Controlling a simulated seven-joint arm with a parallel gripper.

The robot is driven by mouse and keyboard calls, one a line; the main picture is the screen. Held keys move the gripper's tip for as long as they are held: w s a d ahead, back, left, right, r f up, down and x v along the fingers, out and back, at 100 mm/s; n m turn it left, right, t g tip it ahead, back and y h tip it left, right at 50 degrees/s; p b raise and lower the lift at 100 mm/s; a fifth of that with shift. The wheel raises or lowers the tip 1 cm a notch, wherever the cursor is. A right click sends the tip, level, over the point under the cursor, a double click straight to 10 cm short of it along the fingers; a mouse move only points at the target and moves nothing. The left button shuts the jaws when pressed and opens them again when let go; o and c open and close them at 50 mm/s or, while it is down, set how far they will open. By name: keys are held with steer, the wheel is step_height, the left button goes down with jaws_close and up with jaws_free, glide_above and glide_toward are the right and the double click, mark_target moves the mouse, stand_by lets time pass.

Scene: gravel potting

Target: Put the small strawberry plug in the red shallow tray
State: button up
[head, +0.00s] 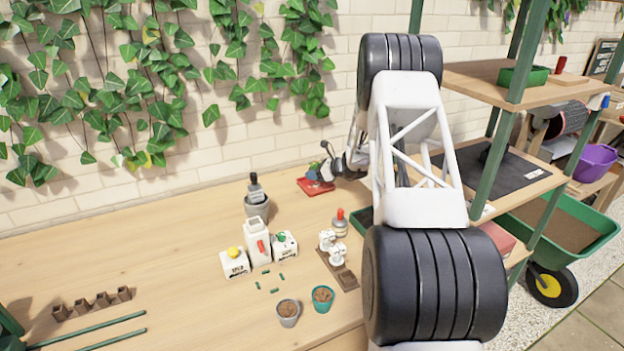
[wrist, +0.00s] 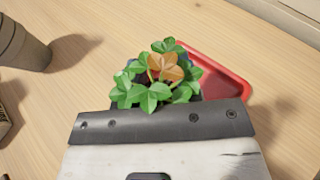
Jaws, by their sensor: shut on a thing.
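The small strawberry plug (wrist: 152,84) has green leaves and one orange-brown leaf. My gripper (wrist: 160,118) is shut on it; the gripper body hides its lower part and root ball. The red shallow tray (wrist: 228,86) shows behind and to the right of the plug in the wrist view, partly covered by it. In the head view my gripper (head: 326,166) is at the red tray (head: 305,188) near the wall, with a bit of green at the jaws. I cannot tell whether the plug touches the tray.
A grey pot (head: 257,207) with a dark bottle in it stands left of the tray. Two soil-filled pots (head: 322,298) are at the front.

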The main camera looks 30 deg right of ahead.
mark_target(312, 185)
steer(key=shift+w+d+f, duration=0.1)
steer(key=shift+w+d, duration=0.1)
steer(key=shift+w, duration=0.35)
steer(key=shift+w+d+f, duration=0.1)
steer(key=shift+w+d, duration=0.05)
steer(key=shift+w, duration=0.4)
steer(key=shift+f, duration=1.7)
steer(key=shift+f, duration=0.3)
steer(key=o, duration=0.9)
steer(key=shift+s+f, duration=0.1)
steer(key=shift+f, duration=0.05)
steer(key=shift+r, duration=0.3)
steer(key=shift+v, duration=3.8)
steer(key=shift+r, duration=0.1)
